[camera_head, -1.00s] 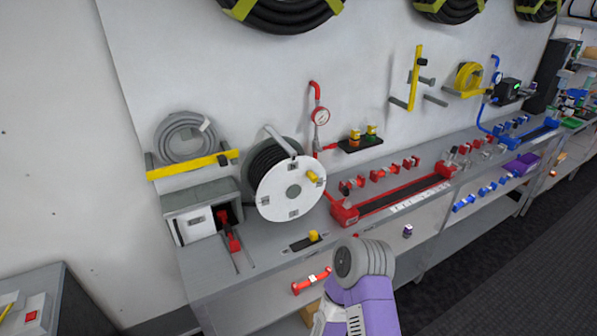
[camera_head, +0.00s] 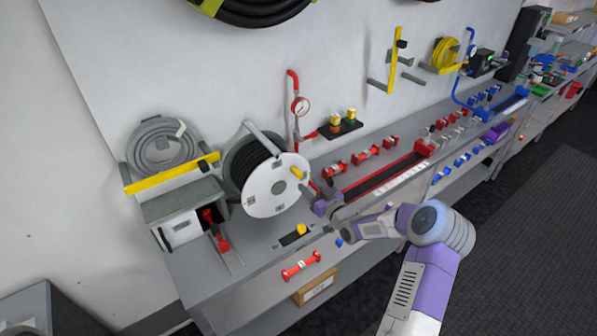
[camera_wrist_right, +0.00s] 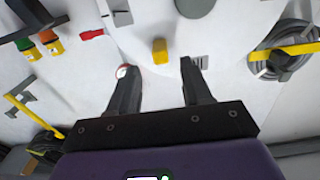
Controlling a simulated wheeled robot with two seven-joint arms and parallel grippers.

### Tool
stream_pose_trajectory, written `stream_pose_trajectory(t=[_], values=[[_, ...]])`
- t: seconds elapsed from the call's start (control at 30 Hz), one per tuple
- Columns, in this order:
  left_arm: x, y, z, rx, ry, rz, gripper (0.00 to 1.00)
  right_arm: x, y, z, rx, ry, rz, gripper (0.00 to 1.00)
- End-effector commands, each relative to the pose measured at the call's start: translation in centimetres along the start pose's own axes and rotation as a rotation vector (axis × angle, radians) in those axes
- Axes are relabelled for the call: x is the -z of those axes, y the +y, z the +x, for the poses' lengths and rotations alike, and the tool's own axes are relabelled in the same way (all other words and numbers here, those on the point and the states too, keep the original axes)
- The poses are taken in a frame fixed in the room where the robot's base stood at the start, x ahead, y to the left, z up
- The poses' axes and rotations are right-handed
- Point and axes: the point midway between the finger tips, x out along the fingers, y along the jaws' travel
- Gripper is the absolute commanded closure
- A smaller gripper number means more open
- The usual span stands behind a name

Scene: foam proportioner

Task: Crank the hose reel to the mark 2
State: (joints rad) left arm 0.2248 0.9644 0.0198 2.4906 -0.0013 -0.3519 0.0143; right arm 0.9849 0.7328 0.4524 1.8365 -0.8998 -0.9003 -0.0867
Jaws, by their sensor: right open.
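The hose reel has a white disc (camera_head: 270,195) facing me, with a dark hose (camera_head: 243,163) wound behind it. A yellow crank knob (camera_head: 297,173) stands out from the disc's upper right. Small labels sit around the disc; I cannot read their numbers. My right gripper (camera_head: 310,190) is open just in front of the disc's right side, below the knob. In the right wrist view the yellow knob (camera_wrist_right: 160,51) shows between the open fingers (camera_wrist_right: 155,72), apart from both; whether it lies at fingertip depth I cannot tell. My left gripper is not in view.
A black plate with a yellow block (camera_head: 301,229) lies on the bench below the reel. A red gauge pipe (camera_head: 294,100) rises behind it at the right. A grey box (camera_head: 185,210) stands at the left. Red fittings (camera_head: 366,153) and a red tray (camera_head: 385,175) lie further right.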

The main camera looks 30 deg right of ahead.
Motion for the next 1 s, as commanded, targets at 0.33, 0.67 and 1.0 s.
stream_pose_trajectory(t=[0.33,0.67,1.0], values=[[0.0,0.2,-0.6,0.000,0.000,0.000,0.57,0.3,0.0,4.8,0.002,0.008,-0.004,0.51],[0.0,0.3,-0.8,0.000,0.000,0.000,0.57,0.2,0.0,7.3,0.002,0.005,-0.004,0.51],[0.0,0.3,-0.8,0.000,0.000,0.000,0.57,0.1,0.0,7.3,0.002,0.004,-0.004,0.65]])
